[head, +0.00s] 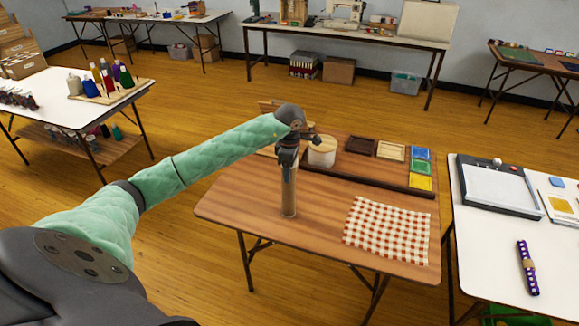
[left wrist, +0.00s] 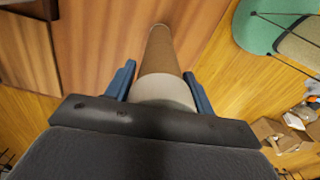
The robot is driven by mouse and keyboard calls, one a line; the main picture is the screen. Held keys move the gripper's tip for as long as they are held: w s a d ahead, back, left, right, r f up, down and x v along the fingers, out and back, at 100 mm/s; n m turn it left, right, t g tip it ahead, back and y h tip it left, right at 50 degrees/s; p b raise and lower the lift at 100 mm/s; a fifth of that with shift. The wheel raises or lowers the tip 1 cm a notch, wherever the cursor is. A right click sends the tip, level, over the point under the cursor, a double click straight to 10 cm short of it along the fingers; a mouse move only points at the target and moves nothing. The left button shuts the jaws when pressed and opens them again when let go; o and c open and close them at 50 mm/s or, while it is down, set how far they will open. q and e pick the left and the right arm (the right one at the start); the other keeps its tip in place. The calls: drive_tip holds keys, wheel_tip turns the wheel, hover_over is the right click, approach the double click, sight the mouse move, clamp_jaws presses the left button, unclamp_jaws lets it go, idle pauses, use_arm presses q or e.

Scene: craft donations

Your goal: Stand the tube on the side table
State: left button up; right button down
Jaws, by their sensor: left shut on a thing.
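A tall brown cardboard tube (head: 289,193) stands upright at the left part of a wooden side table (head: 243,213). Its lower end seems to touch the table top or to be just above it; I cannot tell which. My left gripper (head: 288,160) is shut on the tube near its top, from above. In the left wrist view the tube (left wrist: 158,60) runs away from between the blue fingers (left wrist: 160,90), with a pale band close to them. The tube's top end is hidden by the gripper. My right gripper is not in view.
A round pale container (head: 322,151) stands close behind the tube. Dark and light trays (head: 390,151) and coloured squares (head: 421,168) lie further right. A red checked cloth (head: 388,229) covers the front right. The table's front left is clear. A white table (head: 500,230) stands to the right.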

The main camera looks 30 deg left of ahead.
use_arm(q)
drive_tip(key=shift+f, duration=0.15)
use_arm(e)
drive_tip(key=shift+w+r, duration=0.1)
use_arm(q)
drive_tip(key=o, duration=1.3)
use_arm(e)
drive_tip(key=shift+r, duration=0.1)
use_arm(q)
drive_tip(key=shift+r+b, duration=0.35)
drive_tip(key=shift+r, duration=0.1)
drive_tip(key=shift+r+b, duration=0.35)
drive_tip(key=shift+r, duration=0.3)
wheel_tip(320, 180, up, 10)
drive_tip(key=b, duration=0.4)
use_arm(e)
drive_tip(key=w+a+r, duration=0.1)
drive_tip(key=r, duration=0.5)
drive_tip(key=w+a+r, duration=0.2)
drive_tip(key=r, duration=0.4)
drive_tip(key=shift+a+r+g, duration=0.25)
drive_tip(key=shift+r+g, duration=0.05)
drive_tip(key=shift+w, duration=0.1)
